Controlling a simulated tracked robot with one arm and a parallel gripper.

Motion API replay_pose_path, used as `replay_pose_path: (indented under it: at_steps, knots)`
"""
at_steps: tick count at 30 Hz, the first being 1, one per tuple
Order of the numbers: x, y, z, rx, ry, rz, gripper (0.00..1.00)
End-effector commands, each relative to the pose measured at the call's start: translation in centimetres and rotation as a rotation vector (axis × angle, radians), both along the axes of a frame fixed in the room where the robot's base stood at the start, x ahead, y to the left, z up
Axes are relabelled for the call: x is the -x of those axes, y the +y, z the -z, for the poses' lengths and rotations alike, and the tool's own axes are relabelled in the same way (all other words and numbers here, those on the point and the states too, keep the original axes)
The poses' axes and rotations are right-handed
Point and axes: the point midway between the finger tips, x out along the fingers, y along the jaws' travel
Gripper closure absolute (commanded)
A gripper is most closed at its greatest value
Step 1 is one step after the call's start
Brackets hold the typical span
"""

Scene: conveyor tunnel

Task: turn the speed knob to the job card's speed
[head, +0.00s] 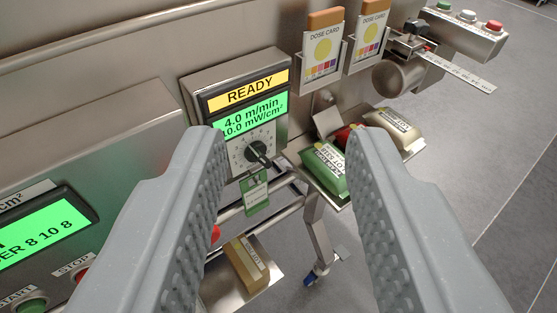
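The speed knob (258,152) is a dark knob on a pale round dial, on the control box (196,83) ahead. Its pointer slants down to the right; the dial numbers are too small to read. The green display (250,116) above it reads 4.0 m/min and 10.0 mW/cm². The yellow strip (248,91) reads READY. A green tag (255,193) hangs under the dial; its print is too small to read. No card labelled as a job card is readable. My gripper (283,150) is open and empty, its fingers either side of the knob in the picture, apart from it.
Two dose cards (323,50) stand in holders to the right. A tray holds green, red and tan packets (325,170). A tan block (246,263) lies on a metal plate below. A panel with START and STOP buttons (31,306) is at left. Grey floor is open at right.

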Motion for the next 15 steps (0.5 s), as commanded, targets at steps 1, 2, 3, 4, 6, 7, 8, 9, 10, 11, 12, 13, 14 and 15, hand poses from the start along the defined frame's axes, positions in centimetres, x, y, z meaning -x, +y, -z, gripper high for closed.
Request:
replay_pose_path:
  at_steps: [1, 2, 3, 4, 6, 7, 8, 9, 10, 11, 12, 13, 14, 15]
  knots:
    - [-0.8, -0.6, 0.0, 0.017, -0.008, 0.018, 0.65]
    - [-1.4, -1.1, 0.0, 0.034, -0.015, 0.032, 0.65]
    - [-2.5, -2.0, 0.0, 0.06, -0.029, 0.054, 0.65]
    - [-3.4, -1.9, -0.1, 0.088, -0.044, 0.073, 0.65]
    - [-5.7, -3.4, -0.1, 0.161, -0.082, 0.115, 0.65]
    - [-6.7, -4.2, -0.2, 0.197, -0.102, 0.13, 0.65]
    - [-7.7, -5.0, -0.1, 0.234, -0.119, 0.142, 0.65]
    - [-9.2, -6.1, 0.2, 0.286, -0.139, 0.153, 0.65]
    - [-10.2, -6.7, 0.4, 0.324, -0.156, 0.155, 0.65]
    - [-11.1, -7.3, 0.7, 0.364, -0.17, 0.156, 0.65]
    - [-12.2, -8.0, 1.0, 0.411, -0.19, 0.15, 0.65]
    - [-13.1, -8.3, 1.4, 0.446, -0.206, 0.141, 0.65]
    - [-14.0, -8.7, 2.0, 0.481, -0.216, 0.13, 0.65]
    - [-15.0, -9.2, 2.9, 0.523, -0.227, 0.11, 0.65]
